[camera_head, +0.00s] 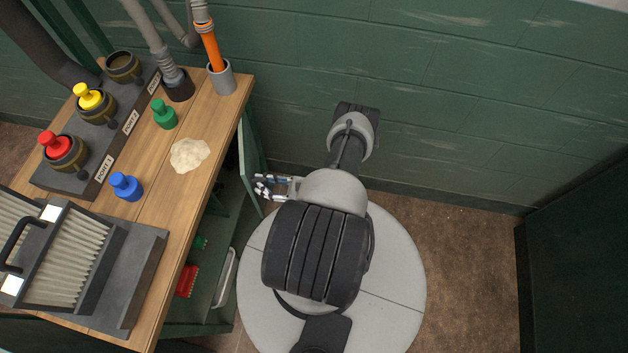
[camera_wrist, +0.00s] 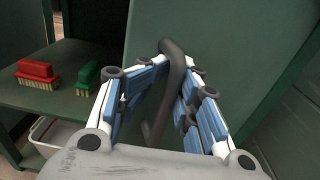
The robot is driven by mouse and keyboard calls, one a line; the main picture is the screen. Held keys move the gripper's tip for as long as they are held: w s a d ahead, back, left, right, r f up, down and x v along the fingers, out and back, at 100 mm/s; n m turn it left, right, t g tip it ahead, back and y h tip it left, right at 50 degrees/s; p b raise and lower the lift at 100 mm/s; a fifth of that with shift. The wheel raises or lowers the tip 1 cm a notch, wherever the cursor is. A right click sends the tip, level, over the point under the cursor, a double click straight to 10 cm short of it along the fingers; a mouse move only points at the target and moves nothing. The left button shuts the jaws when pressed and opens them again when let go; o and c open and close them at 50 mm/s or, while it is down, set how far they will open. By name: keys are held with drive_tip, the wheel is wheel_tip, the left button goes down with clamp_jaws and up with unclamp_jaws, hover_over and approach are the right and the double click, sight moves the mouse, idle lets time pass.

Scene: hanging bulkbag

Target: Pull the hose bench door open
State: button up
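The hose bench door (camera_head: 249,150) is a green panel at the bench's right side in the head view. It stands ajar, and the shelf inside the bench shows beside it. In the wrist view the door (camera_wrist: 225,40) fills the middle and right, with a dark bent bar handle (camera_wrist: 175,62) on it. My gripper (camera_head: 268,187) is at the door's near edge in the head view. In the wrist view my gripper (camera_wrist: 175,75) has its blue-padded fingers close on both sides of the handle and appears shut on it.
Inside the bench, a red brush (camera_wrist: 37,72) and a green brush (camera_wrist: 88,76) lie on a shelf above a white bin (camera_wrist: 50,135). The wooden benchtop (camera_head: 205,165) holds ports, caps and a filter. A green wall stands behind; brown floor (camera_head: 460,260) is clear at right.

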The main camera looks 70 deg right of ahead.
drive_tip(key=shift+s+d+b, duration=0.15)
drive_tip(key=shift+s+b, duration=0.15)
drive_tip(key=shift+s, duration=0.7)
drive_tip(key=shift+s+d+b, duration=0.1)
drive_tip(key=shift+s+b, duration=0.15)
drive_tip(key=shift+s, duration=0.75)
drive_tip(key=shift+o, duration=1.1)
drive_tip(key=shift+s+d+f, duration=0.1)
drive_tip(key=shift+s, duration=0.35)
drive_tip(key=shift+s+d+f, duration=0.1)
drive_tip(key=shift+s, duration=0.3)
drive_tip(key=shift+s+r+b, duration=0.1)
drive_tip(key=shift+s+b, duration=0.25)
drive_tip(key=shift+s, duration=0.05)
drive_tip(key=shift+c, duration=1.1)
drive_tip(key=s+d+b, duration=0.1)
drive_tip(key=s+d, duration=0.2)
drive_tip(key=s, duration=0.7)
drive_tip(key=shift+r+b, duration=0.15)
drive_tip(key=shift+b, duration=0.25)
